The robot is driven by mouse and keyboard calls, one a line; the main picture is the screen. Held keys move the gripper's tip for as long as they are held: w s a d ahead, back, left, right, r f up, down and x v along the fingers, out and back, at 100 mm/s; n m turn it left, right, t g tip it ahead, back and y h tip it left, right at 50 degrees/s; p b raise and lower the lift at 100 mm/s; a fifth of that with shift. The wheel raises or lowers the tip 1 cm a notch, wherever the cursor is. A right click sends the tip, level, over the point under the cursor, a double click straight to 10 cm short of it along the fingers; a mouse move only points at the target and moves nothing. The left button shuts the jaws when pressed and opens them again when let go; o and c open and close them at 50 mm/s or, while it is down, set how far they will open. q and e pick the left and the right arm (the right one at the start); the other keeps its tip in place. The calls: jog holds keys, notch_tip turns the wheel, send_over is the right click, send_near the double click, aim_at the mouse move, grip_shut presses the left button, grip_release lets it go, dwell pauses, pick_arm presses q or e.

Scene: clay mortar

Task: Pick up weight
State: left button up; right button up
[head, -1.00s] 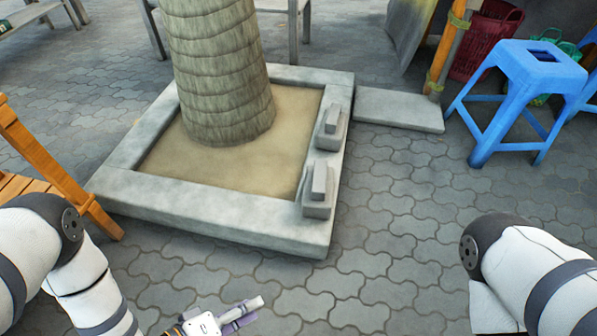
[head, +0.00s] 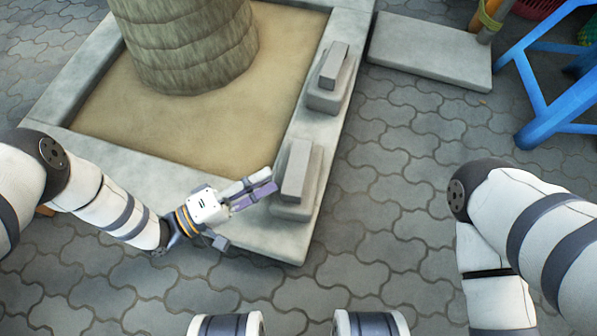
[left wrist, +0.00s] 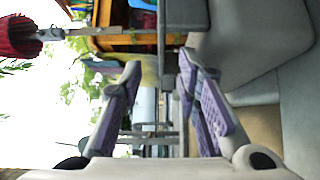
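Two grey stepped blocks, which look like the weights, sit on the right rim of the stone planter (head: 240,234). The nearer weight (head: 295,172) is close to the rim's front corner. The farther weight (head: 333,70) is behind it. My left gripper (head: 268,182) is just left of the nearer weight, its fingers pointing toward it; I cannot tell whether they touch. In the left wrist view, the two purple-padded fingers (left wrist: 158,68) are apart with nothing held between them. My right arm shows at the right, but its gripper is out of view.
A tree trunk (head: 190,40) stands in the planter's sand. The paving (head: 400,190) between the planter and my right arm is clear.

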aim_at(291, 168)
pick_arm(q)
jog(key=x, duration=0.4)
jog(key=b+x, duration=0.1)
jog(key=x, duration=0.1)
jog(key=shift+s+d+f, duration=0.1)
jog(key=shift+s+d, duration=0.05)
jog(key=shift+d, duration=0.35)
grip_shut()
